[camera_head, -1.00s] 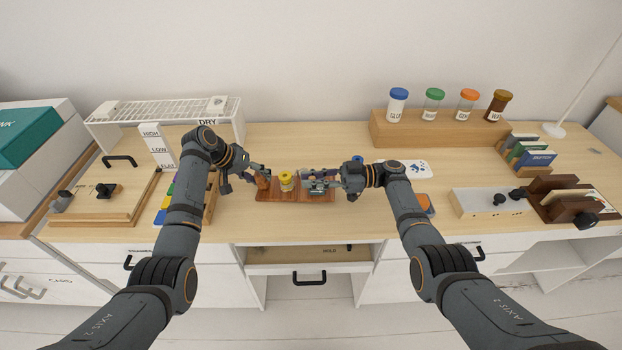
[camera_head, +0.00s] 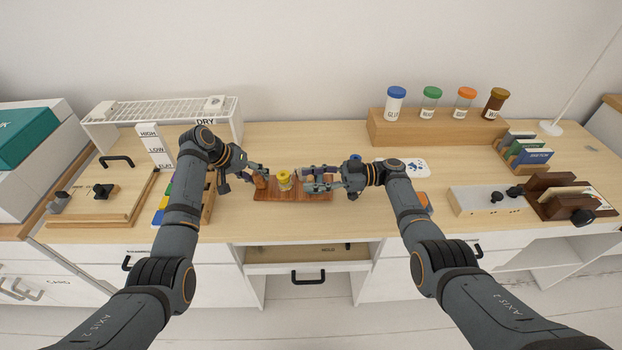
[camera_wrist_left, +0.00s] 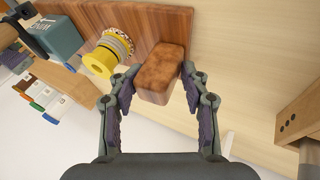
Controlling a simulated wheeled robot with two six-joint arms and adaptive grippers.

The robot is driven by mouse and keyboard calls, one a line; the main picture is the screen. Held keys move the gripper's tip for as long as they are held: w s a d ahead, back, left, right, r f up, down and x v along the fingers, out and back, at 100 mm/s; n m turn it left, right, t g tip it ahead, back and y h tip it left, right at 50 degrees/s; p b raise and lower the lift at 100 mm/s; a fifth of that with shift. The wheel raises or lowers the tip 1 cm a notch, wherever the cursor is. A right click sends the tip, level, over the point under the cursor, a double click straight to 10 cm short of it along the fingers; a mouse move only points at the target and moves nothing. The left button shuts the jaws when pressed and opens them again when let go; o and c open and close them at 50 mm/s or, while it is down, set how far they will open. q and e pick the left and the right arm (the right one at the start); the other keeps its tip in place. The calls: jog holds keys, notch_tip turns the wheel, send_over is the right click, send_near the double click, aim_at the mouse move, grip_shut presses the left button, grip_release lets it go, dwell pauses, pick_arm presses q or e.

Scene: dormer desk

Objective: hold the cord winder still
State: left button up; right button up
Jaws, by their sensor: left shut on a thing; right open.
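The cord winder appears to be the reddish-brown wooden board (camera_head: 290,196) on the desk, carrying a yellow spool (camera_head: 285,181) and a brown wooden block at its left end. The left wrist view shows the spool (camera_wrist_left: 103,58) beside the block (camera_wrist_left: 161,73). My left gripper (camera_head: 262,179) is shut on the block, one finger on each side. My right gripper (camera_head: 312,181) is open at the board's right end. A grey-teal labelled block (camera_wrist_left: 58,36) sits by it and is mostly hidden in the head view.
A wooden riser with several lidded jars (camera_head: 435,128) stands at the back right. A wooden tray (camera_head: 85,210) is at the left. An open drawer (camera_head: 305,256) lies below the front edge.

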jog(key=d, duration=0.7)
jog(key=s+d+m+t+h, duration=0.25)
jog(key=s+m+t, duration=0.3)
jog(key=t, duration=0.35)
jog(key=x, duration=1.1)
jog(key=shift+w+a+r, duration=0.1)
jog(key=shift+a+r, duration=0.05)
